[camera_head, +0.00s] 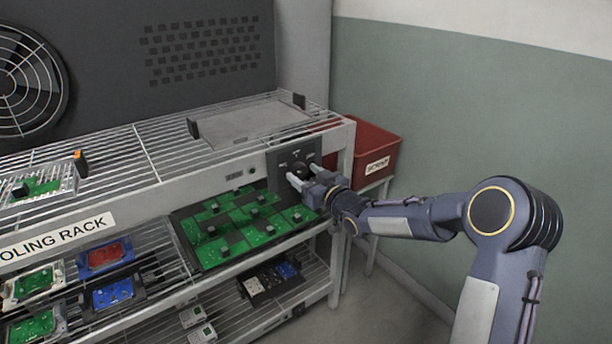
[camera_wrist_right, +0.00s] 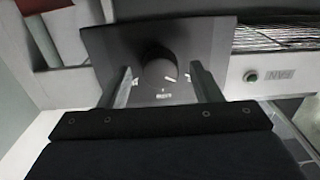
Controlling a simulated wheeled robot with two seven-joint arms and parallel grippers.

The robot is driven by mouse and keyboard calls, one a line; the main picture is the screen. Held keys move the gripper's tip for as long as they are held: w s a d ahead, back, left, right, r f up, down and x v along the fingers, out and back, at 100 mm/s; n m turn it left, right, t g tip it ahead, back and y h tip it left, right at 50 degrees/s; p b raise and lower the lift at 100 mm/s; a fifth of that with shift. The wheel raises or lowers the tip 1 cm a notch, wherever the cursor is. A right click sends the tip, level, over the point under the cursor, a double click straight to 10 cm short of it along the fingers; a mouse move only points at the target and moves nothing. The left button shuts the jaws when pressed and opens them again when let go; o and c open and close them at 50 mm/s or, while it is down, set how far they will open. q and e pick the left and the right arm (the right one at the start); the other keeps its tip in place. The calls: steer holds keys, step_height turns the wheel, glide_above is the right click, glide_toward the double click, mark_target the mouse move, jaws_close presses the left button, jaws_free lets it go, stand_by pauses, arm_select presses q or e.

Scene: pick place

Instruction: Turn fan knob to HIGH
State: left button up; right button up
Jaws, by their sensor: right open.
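The fan knob (camera_wrist_right: 161,70) is a round black dial with a white pointer mark, set on a dark panel (camera_wrist_right: 100,45) that also shows at the rack's front right corner in the head view (camera_head: 278,160). My right gripper (camera_head: 305,176) is at the panel, its fingers pointing at the knob. In the wrist view the two fingers (camera_wrist_right: 162,88) stand apart, one on each side of the knob, with gaps visible. The labels on the panel are too small to read surely. My left gripper is not in view.
The cooling rack (camera_head: 150,205) has wire shelves holding green, red and blue circuit boards (camera_head: 240,228). A red bin (camera_head: 375,148) stands right of the panel. A green button (camera_wrist_right: 250,76) sits beside the panel. A large fan (camera_head: 30,85) is at upper left.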

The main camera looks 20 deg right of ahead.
steer(key=shift+w, duration=0.15)
steer(key=c, duration=1)
